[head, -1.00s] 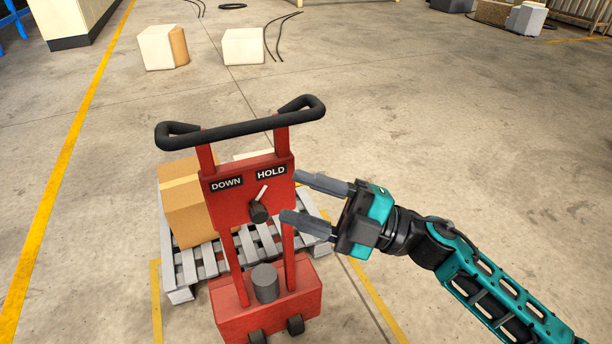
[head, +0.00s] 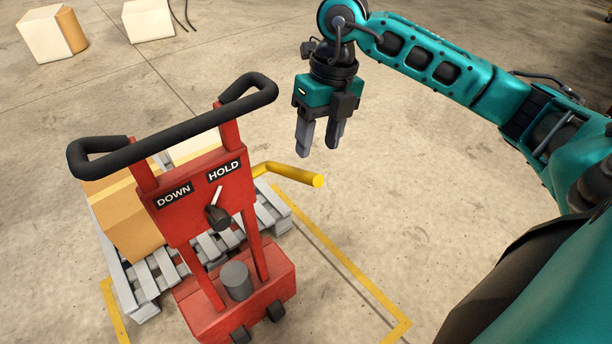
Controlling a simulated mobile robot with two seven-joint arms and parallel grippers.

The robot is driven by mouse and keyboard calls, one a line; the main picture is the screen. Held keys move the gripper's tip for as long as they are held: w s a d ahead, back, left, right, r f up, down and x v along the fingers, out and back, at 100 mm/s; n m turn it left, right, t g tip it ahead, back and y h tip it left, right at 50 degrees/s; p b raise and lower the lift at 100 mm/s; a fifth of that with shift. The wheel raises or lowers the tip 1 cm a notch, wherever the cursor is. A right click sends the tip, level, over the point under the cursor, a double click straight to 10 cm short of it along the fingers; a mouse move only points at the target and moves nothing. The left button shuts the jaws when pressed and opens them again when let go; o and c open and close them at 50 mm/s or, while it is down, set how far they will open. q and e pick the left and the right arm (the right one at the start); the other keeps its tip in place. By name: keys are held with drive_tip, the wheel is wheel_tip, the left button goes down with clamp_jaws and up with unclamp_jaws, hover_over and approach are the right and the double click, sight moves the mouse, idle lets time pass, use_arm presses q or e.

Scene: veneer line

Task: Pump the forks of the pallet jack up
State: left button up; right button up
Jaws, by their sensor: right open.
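The red pallet jack (head: 225,302) stands at the lower left with its black handlebar (head: 180,125) on top. Its panel carries the labels DOWN and HOLD. The dark selector knob (head: 218,217) has a white pointer turned up toward the HOLD label. A yellow lever (head: 290,174) sticks out to the right from behind the panel. My right gripper (head: 319,150) points down, open and empty, apart from the lever and above its outer end in the picture. The forks cannot be made out. My left gripper is not in view.
A grey slatted pallet (head: 142,290) with a cardboard box (head: 132,228) sits behind the jack. Yellow floor lines (head: 385,318) run beside it. Pale blocks (head: 42,35) stand at the far left. The concrete floor right of the jack is clear.

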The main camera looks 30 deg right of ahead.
sight(310, 179)
drive_tip(key=f, duration=0.3)
drive_tip(key=a+f, duration=0.1)
drive_tip(key=f, duration=0.5)
drive_tip(key=shift+a+f, duration=0.15)
drive_tip(key=shift+a, duration=0.2)
drive_tip(key=shift+c, duration=0.3)
clamp_jaws()
